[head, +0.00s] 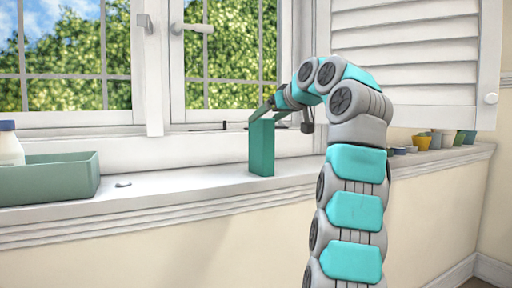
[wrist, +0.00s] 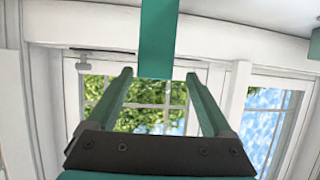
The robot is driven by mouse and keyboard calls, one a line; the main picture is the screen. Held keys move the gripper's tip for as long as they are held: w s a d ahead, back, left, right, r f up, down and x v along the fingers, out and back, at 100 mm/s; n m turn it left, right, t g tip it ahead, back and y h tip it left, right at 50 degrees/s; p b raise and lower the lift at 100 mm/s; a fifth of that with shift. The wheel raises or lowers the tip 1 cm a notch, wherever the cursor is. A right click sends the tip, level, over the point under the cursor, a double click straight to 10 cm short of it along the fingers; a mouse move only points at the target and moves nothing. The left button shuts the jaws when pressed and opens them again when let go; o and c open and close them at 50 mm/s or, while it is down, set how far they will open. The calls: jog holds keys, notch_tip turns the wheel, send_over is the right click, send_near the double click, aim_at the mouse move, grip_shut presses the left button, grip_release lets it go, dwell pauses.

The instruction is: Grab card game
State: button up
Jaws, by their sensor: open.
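The card game appears to be a tall teal-green box (head: 262,150) standing upright on the windowsill. It also shows in the wrist view (wrist: 158,38), at the top middle, with its near end level with my fingertips. My gripper (head: 262,110) is at the top of the box, reaching in from the right. In the wrist view my gripper (wrist: 158,74) is open, with one green finger on each side of the box and a visible gap to each. The box's markings cannot be made out.
A green tray (head: 70,180) with a white bottle (head: 9,145) is at the left of the sill (head: 200,190). A small grey object (head: 123,184) lies beside it. Several small pots (head: 435,138) stand at the far right. The window (head: 150,60) is close behind the box.

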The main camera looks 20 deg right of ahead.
aim_at(256, 125)
jog(key=x, duration=0.2)
jog(key=p+x, duration=0.1)
jog(key=x, duration=0.4)
jog(key=shift+d+r+p, duration=0.15)
jog(key=shift+d+p, duration=0.2)
jog(key=shift+d, duration=0.05)
jog(key=shift+w+a+f, duration=0.1)
jog(key=shift+w+f, duration=0.1)
jog(key=shift+w, duration=0.2)
grip_shut()
dwell(0.7)
